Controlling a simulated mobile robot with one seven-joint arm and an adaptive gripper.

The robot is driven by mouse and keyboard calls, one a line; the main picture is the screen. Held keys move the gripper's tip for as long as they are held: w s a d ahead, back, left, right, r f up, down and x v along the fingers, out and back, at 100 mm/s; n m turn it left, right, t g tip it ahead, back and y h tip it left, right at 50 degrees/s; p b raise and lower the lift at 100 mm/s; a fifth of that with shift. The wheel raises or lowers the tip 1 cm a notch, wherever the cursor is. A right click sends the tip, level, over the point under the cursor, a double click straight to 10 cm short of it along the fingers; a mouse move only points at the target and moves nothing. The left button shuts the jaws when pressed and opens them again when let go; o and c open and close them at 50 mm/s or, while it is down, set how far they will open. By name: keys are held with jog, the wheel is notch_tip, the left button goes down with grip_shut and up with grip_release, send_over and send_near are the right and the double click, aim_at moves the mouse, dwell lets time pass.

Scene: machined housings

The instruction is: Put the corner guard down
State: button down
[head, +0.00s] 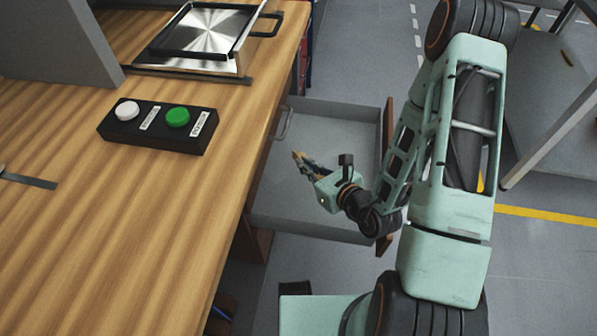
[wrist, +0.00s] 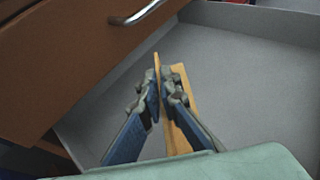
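The corner guard (wrist: 187,131) is a tan, angled strip with one upright flange and one flatter flange, seen in the wrist view over the grey drawer floor. My gripper (wrist: 159,88) has its fingers close on both sides of the upright flange and appears shut on it. In the head view my gripper (head: 304,165) is over the open drawer (head: 331,123), with a small tan bit of the guard (head: 297,156) showing at the fingertips. The fingers hide part of the guard. I cannot tell whether it touches the drawer floor.
The drawer's brown front (head: 388,130) and grey walls surround my gripper; its visible floor is otherwise empty. The wooden bench top (head: 120,230) lies to the left, holding a black button box (head: 150,135) and a metal-plated fixture (head: 205,35). A metal handle (wrist: 138,14) is near in the wrist view.

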jog(key=w+f+b, duration=0.1)
jog(key=b, duration=0.1)
jog(key=w+b, duration=0.1)
jog(key=b, duration=0.1)
jog(key=shift+w+a+f, duration=0.35)
jog(key=shift+w+f, duration=0.05)
jog(key=b, duration=0.2)
send_over(298, 172)
notch_tip(298, 172, down, 5)
jog(key=shift+s+f, duration=0.1)
jog(key=shift+f+b, duration=0.5)
jog(key=shift+f, duration=1.05)
jog(key=shift+f, duration=0.15)
jog(key=c, duration=2.2)
grip_release()
jog(key=shift+o, duration=0.2)
